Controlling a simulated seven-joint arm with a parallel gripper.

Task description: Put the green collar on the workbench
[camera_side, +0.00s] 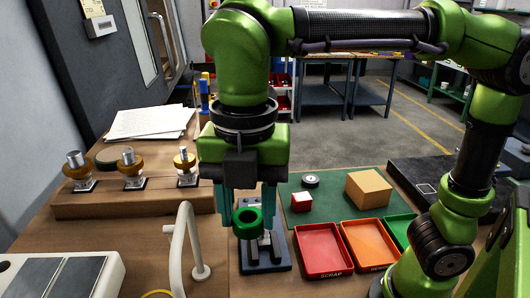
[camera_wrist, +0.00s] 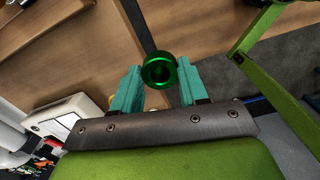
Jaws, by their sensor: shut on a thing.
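The green collar (camera_side: 248,224) is a ring with a hole through it. My gripper (camera_side: 247,212) is shut on it, its teal fingers on either side, and holds it in the air over a dark fixture (camera_side: 278,262). The fixture is partly hidden behind the collar and fingers. In the wrist view the collar (camera_wrist: 159,69) sits at the tips of my gripper (camera_wrist: 158,82). The workbench (camera_side: 140,236) is a brown wooden top under all this, and it also shows in the wrist view (camera_wrist: 92,50).
A wooden rack (camera_side: 110,206) with brass-coloured pieces stands at the left. A white bent tube (camera_side: 183,235) rises near the front. Red (camera_side: 322,250), orange (camera_side: 368,243) and green trays lie right, before a green mat with a box (camera_side: 368,189). Bare wood shows front left.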

